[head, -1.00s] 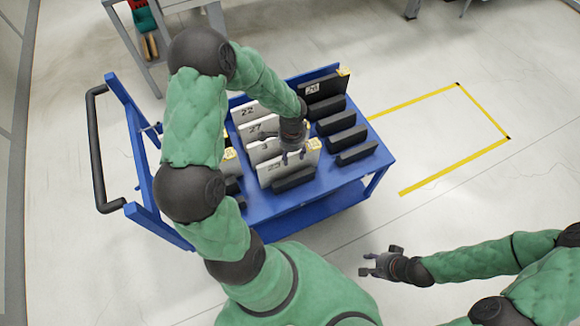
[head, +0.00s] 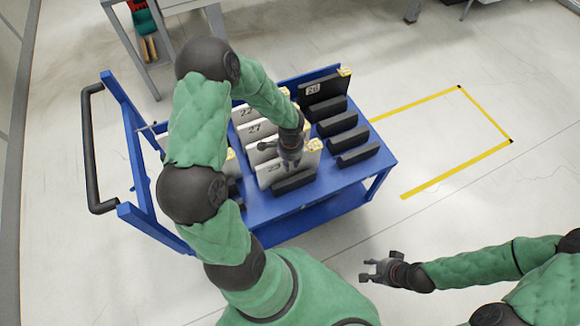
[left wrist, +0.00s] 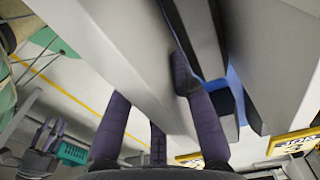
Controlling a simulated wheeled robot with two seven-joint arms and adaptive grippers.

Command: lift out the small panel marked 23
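The small white panel marked 23 (head: 268,176) stands upright in the front row of the blue cart; its number is small and partly hard to read. My left gripper (head: 290,163) is over its top edge, pointing down. In the left wrist view, the gripper's dark fingers (left wrist: 158,125) stand apart, one on either side of a pale grey panel (left wrist: 118,62). No firm grip shows. The panel's lower part is hidden behind a black block. My right gripper (head: 368,270) is open and empty over the floor, to the right of the cart.
White panels marked 22 (head: 245,112) and 27 (head: 254,131) stand close behind. A dark panel marked 26 (head: 325,87) stands at the back right, with black blocks (head: 340,124) in front of it. The yellow-taped floor area (head: 440,140) is clear.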

